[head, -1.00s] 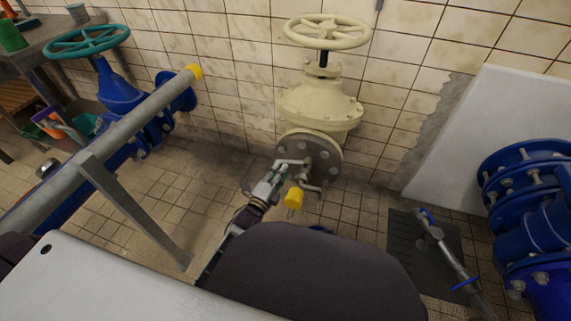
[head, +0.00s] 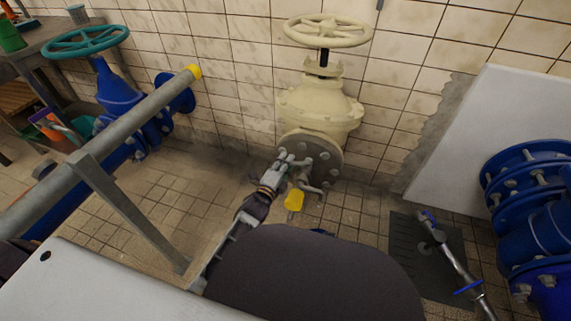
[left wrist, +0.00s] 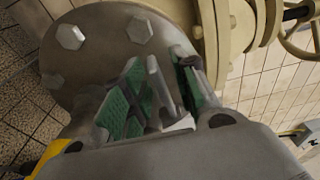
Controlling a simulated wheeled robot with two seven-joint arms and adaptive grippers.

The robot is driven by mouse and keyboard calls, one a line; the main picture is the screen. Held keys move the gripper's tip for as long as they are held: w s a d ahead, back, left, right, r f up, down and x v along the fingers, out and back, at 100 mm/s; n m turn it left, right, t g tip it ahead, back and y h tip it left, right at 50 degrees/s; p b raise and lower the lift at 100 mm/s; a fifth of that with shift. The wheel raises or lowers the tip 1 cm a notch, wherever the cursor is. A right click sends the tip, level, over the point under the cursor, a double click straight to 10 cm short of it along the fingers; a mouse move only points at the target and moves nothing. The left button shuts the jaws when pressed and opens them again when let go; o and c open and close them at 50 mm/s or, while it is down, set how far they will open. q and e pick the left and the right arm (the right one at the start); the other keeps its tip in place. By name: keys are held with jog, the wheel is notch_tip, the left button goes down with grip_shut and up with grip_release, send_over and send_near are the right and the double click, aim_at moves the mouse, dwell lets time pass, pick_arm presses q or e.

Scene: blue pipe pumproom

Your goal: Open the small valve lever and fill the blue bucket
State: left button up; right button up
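A small grey valve with a lever (head: 314,189) sits at the grey round flange (head: 322,158) below the big cream valve. A yellow piece (head: 293,200) hangs just below it. My left gripper (head: 287,161) is at the front of the flange. In the left wrist view its green-padded fingers (left wrist: 163,88) stand on both sides of a short grey bar, seemingly part of the small lever, with a narrow gap showing. Only a sliver of blue (head: 322,231), perhaps the bucket's rim, shows behind my dark body part.
A grey rail (head: 100,150) with a yellow end and a slanted post crosses the left side. A blue valve (head: 120,92) with a teal wheel stands behind it. Blue pipework (head: 530,215) fills the right edge. A dark floor plate (head: 425,255) lies near it.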

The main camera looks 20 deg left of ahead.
jog(key=shift+w, duration=0.1)
pick_arm(q)
grip_shut()
pick_arm(e)
jog(key=shift+w+r, duration=0.2)
pick_arm(q)
jog(key=shift+w, duration=0.1)
pick_arm(e)
jog(key=shift+s, duration=0.3)
pick_arm(q)
jog(key=shift+w+r+m+h+p, duration=0.1)
jog(key=shift+w+m+h+p, duration=0.15)
jog(key=shift+m+h+p, duration=0.4)
jog(key=m+h+p, duration=0.1)
jog(key=h, duration=0.1)
jog(key=w+m+g+h+p, duration=0.1)
jog(key=shift+w+g+h, duration=0.25)
jog(key=shift+g+h, duration=0.05)
jog(key=shift+h, duration=0.05)
pick_arm(e)
jog(key=shift+n+g+h, duration=0.3)
jog(key=shift+g+h, duration=0.1)
jog(key=shift+g, duration=0.1)
jog(key=r, duration=0.3)
jog(key=d+r, duration=0.1)
jog(key=r, duration=0.1)
jog(key=shift+w+r, duration=0.15)
jog(key=shift+r, duration=0.1)
